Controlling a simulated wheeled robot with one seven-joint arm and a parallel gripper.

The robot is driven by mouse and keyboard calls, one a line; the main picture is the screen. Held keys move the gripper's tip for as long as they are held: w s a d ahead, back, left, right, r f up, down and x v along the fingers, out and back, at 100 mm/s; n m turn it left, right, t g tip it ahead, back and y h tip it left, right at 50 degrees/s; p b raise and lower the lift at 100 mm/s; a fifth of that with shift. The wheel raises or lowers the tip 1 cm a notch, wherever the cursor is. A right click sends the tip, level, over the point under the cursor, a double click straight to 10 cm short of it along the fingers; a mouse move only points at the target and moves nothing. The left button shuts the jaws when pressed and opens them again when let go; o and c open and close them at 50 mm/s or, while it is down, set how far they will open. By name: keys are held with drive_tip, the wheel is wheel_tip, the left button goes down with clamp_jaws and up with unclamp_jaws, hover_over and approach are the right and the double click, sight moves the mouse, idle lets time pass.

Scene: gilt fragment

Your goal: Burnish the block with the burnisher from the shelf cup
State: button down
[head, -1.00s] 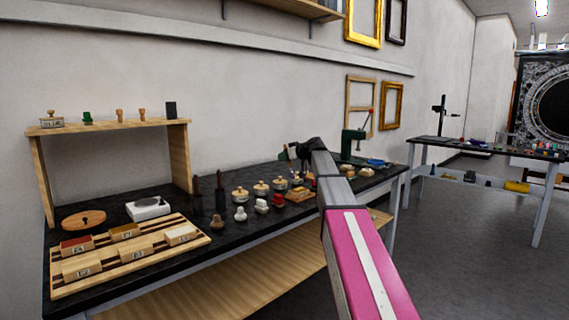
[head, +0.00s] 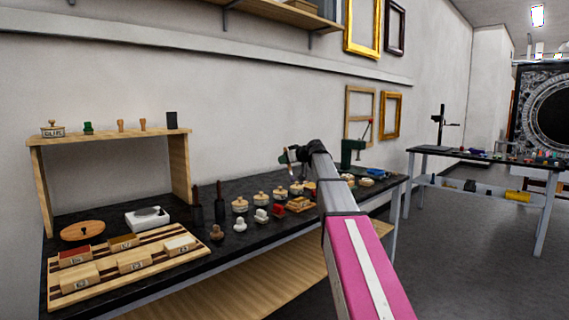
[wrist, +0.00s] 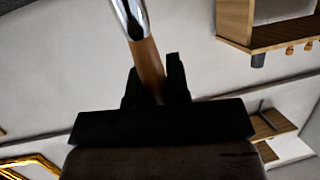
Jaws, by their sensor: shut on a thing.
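My gripper (wrist: 155,88) is shut on the burnisher, seen in the wrist view by its brown wooden handle (wrist: 147,62) and shiny metal shank (wrist: 130,16). The handle passes between the dark fingers, and the tool's far end runs out of the picture at the top. In the head view my gripper (head: 290,158) is small, in front of the wall and above the back of the bench, with the tool hardly readable. I cannot tell which thing is the block, nor pick out the shelf cup.
A small wooden shelf (head: 110,137) stands at left. A second table (head: 480,153) is at right, with open floor between.

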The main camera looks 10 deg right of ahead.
drive_tip(key=shift+s+d+f, duration=0.1)
drive_tip(key=shift+f, duration=0.05)
drive_tip(key=shift+s+d+f, duration=0.35)
drive_tip(key=shift+s+f, duration=0.1)
drive_tip(key=shift+f, duration=0.3)
drive_tip(key=shift+a, duration=0.1)
